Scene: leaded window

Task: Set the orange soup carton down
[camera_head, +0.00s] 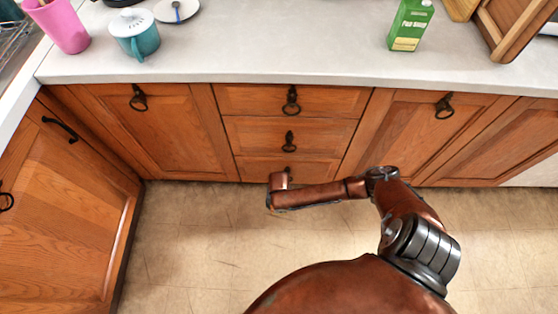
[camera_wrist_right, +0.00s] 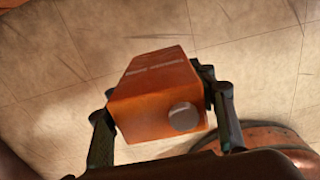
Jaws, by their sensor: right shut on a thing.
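The orange soup carton (camera_wrist_right: 150,98) is in the right wrist view, with a round grey cap facing the camera. My right gripper (camera_wrist_right: 160,103) is shut on it, one finger on each side. Behind the carton is the tan tiled floor, so it is held away from the counter. In the head view my right arm reaches left in front of the drawers, but its gripper and the orange carton do not show. My left gripper is in neither view.
The grey counter (camera_head: 280,48) has a wide clear stretch in its middle. A green soup carton (camera_head: 410,27) stands right of it, near wooden boards (camera_head: 515,28). A teal lidded pot (camera_head: 136,36), a pink cup (camera_head: 62,27) and a plate (camera_head: 178,12) are at the left.

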